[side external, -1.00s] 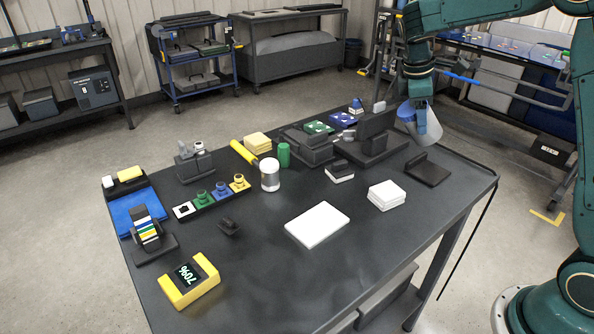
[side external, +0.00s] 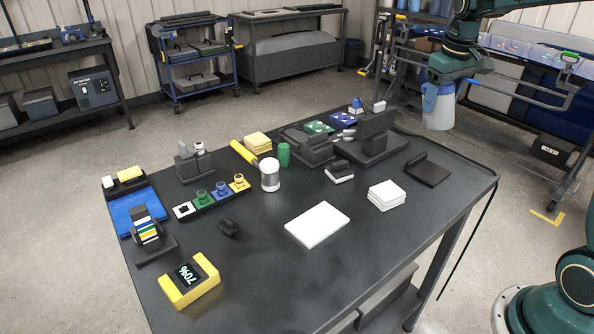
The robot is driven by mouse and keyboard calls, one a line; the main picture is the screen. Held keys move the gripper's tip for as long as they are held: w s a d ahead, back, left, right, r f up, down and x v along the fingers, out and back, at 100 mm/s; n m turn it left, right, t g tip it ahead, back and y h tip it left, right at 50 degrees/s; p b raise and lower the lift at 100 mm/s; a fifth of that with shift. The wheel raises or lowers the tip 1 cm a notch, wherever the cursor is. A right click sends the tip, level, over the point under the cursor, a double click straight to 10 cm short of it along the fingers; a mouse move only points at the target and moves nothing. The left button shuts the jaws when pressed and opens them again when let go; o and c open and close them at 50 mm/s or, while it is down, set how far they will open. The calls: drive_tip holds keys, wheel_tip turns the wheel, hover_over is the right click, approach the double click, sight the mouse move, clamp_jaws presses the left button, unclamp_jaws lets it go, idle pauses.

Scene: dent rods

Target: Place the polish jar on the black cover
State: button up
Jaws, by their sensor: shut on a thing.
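My gripper (side external: 438,90), with blue fingers, is shut on a pale grey-white jar (side external: 439,114), which I take to be the polish jar. The fingers hide part of its upper side. It hangs nearly upright in the air, above and beyond the table's back right edge in the picture. The black cover appears to be the flat dark plate (side external: 430,174) with a raised bar along one edge, lying at the right end of the table. It is bare, and the jar is apart from it.
White blocks (side external: 386,196) are stacked left of the plate. A dark block fixture (side external: 376,135) stands behind it. A white pad (side external: 317,225), a white cylinder (side external: 270,175) and a yellow display box (side external: 189,281) sit further left. The table's (side external: 400,247) front right is clear.

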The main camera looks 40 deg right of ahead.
drive_tip(key=s+d+r+m+t+h, duration=0.2)
drive_tip(key=s+r+m, duration=0.2)
drive_tip(key=r+m, duration=0.25)
hover_over(439, 179)
wheel_tip(439, 179, down, 21)
drive_tip(key=shift+w+r, duration=0.1)
idle(1.1)
drive_tip(key=o, duration=1.4)
drive_tip(key=v, duration=1.2)
drive_tip(key=shift+w, duration=0.1)
